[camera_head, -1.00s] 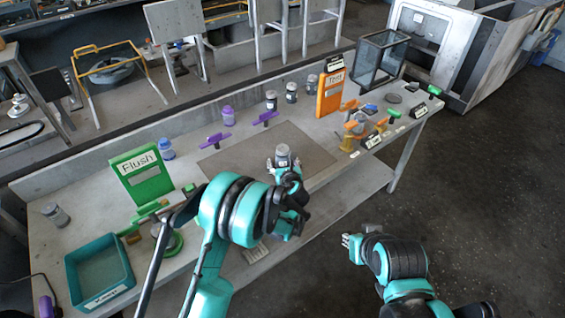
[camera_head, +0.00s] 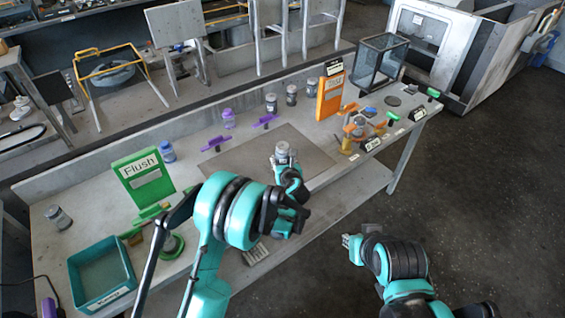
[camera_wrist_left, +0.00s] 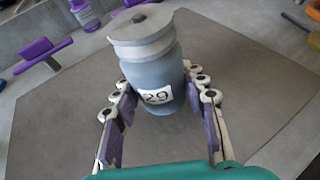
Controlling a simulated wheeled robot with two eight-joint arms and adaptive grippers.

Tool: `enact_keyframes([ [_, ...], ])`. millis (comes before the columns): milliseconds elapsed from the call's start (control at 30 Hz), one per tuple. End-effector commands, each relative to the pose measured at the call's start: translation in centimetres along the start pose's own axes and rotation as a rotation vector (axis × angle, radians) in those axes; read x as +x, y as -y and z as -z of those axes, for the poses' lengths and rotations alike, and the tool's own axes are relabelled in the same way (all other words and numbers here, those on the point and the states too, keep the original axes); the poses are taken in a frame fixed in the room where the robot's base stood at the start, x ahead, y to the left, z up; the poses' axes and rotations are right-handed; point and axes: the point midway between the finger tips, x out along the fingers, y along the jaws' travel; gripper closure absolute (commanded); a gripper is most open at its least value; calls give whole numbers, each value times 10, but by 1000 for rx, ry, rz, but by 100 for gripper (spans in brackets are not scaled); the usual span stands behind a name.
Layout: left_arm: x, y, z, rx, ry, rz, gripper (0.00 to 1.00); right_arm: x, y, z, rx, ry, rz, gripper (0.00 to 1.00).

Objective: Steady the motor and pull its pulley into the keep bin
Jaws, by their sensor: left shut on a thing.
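The motor is a blue-grey cylinder marked 29 (camera_wrist_left: 158,85); it stands upright on the grey mat (camera_wrist_left: 60,120) and shows small in the head view (camera_head: 283,158). Its pulley is a pale grey grooved disc (camera_wrist_left: 140,32) on top, with a dark shaft end at its centre. My left gripper (camera_wrist_left: 158,82) is shut on the motor body, one finger on each side, below the pulley. My right gripper (camera_head: 350,241) is off the table's front edge, away from the motor, and its jaw opening is too small to make out.
A green Flush stand (camera_head: 141,178) and an orange stand (camera_head: 330,97) rise from the table. Purple clamp-like pieces (camera_head: 215,143) and several jars (camera_head: 167,151) line the back. Orange and green tools (camera_head: 355,130) stand at the right. The mat around the motor is mostly clear.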

Motion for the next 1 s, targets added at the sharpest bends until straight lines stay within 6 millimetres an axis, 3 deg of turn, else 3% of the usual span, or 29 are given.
enact_keyframes([
  [67, -8, 0, -20, 1, 1, 0, 100, -10, 0, 7, 0, 0, 0, 81],
  [300, -5, 58, -54, 3, 1, 3, 100, -24, 0, 18, 0, 0, 0, 81],
  [500, -4, 93, -78, 1, 1, 1, 100, -33, 0, 24, 0, 0, 0, 81],
  [700, -2, 110, -88, 1, 1, 1, 100, -36, 0, 26, 0, 0, 0, 81],
  [1000, -2, 112, -90, 1, 1, 0, 100, -36, 0, 26, 0, 0, 0, 81],
])
